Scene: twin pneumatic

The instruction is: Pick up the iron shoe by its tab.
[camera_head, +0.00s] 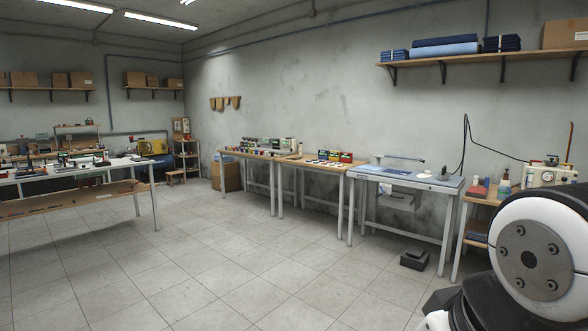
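I cannot pick out the iron shoe or its tab for certain at this distance. A table with a blue-grey top (372,177) stands at centre right, with a swing arm over it and a small upright item (444,172) near its right end, too small to make out. A cream machine (548,176) with a gauge and hose stands on a wooden table at the right, partly hidden by my own arm. My gripper is not in view; only a white and dark part of my arm shows at the lower right.
A reddish block (478,191) and a bottle (504,184) stand left of the machine. A dark pedal-like box (414,260) lies on the floor before the blue-grey table. More workbenches (247,154) line the wall. The middle of the tiled floor (225,265) is clear.

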